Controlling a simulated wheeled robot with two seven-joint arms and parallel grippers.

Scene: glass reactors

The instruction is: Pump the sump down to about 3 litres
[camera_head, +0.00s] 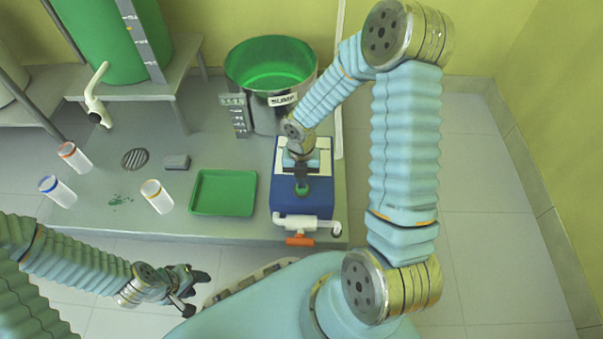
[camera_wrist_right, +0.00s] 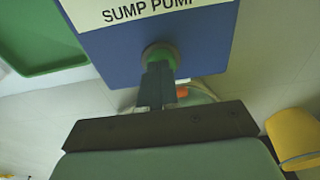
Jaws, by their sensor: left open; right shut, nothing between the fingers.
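The sump (camera_head: 310,97) is a round metal vessel labelled SUMP, with green liquid (camera_head: 270,75) visible inside. A grey scale plate (camera_head: 236,115) stands at its left; its marks are too small to read. The blue sump pump (camera_head: 287,203) stands in front of the sump. A round green button (camera_wrist_right: 160,54) is on its blue face. My right gripper (camera_wrist_right: 158,82) is shut and empty, its tips at the button; whether they press it I cannot tell. A white pipe with an orange valve handle (camera_head: 300,240) is at the pump's front. My left gripper (camera_head: 200,290) is open and empty, in front of the bench.
A green tray (camera_head: 223,193) lies left of the pump. A grey block (camera_head: 176,162) and a drain (camera_head: 134,159) lie behind. A green tank (camera_head: 100,40) with a white tap stands at back left.

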